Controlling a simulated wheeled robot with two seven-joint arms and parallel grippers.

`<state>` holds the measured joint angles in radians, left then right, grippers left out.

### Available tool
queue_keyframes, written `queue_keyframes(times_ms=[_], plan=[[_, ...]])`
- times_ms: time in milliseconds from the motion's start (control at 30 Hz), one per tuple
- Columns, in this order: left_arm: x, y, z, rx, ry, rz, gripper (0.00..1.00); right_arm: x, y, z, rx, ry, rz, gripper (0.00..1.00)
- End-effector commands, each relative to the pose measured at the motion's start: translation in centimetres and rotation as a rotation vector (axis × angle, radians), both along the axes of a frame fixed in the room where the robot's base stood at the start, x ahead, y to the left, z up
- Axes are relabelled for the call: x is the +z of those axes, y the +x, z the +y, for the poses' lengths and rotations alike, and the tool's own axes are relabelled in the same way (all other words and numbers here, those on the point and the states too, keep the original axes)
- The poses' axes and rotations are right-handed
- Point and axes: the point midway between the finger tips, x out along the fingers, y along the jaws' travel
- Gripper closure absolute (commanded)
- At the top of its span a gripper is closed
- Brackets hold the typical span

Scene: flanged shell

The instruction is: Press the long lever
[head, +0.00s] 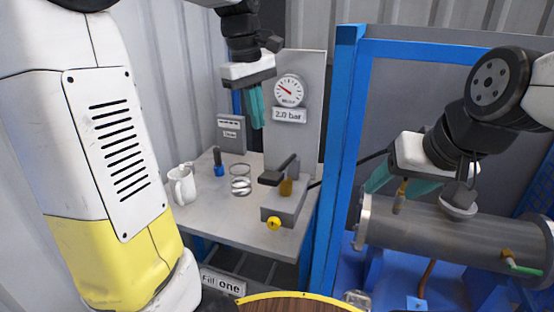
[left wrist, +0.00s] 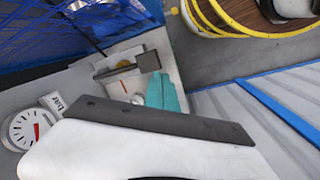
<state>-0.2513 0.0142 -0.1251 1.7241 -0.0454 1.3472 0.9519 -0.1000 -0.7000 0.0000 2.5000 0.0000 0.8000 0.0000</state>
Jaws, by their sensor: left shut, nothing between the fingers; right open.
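A grey pump-like block (head: 285,207) stands on the grey table. A lever with a dark flat pad (head: 271,178) rises from it beside a brass part; the pad also shows in the left wrist view (left wrist: 148,61). I cannot tell for sure that this is the long lever. My left gripper (head: 256,122), teal-fingered, is shut and empty, pointing down above and behind the block, apart from the lever. Its fingers show beside the block in the left wrist view (left wrist: 165,95). My right gripper (head: 400,190) is open at the grey cylindrical shell (head: 440,240), around or beside a small brass fitting.
A gauge (head: 289,91) with a "2.0 bar" label (head: 289,115) is on the back panel. A white mug (head: 183,184), a glass (head: 240,181) and a blue-based item (head: 218,165) stand left on the table (head: 215,215). A blue post (head: 335,150) separates table and shell.

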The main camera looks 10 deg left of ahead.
Motion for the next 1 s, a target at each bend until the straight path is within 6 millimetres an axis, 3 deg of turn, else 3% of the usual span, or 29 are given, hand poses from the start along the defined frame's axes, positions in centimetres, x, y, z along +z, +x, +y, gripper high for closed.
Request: queue_keyframes(times_ms=[33,200,400,1000], plan=[[-0.3,1.5,-0.5,0.057,0.015,0.043,1.00,0.0,0.0,0.0,0.000,0.000,0.000,0.40],[-1.1,5.2,-1.6,0.273,0.080,0.168,1.00,0.0,0.0,0.0,0.000,0.000,0.000,0.40],[-2.1,7.9,-3.0,0.460,0.157,0.253,1.00,0.0,0.0,0.0,0.000,0.000,0.000,0.40],[-2.7,8.8,-3.6,0.547,0.198,0.285,1.00,0.0,0.0,0.0,0.000,0.000,0.000,0.40]])
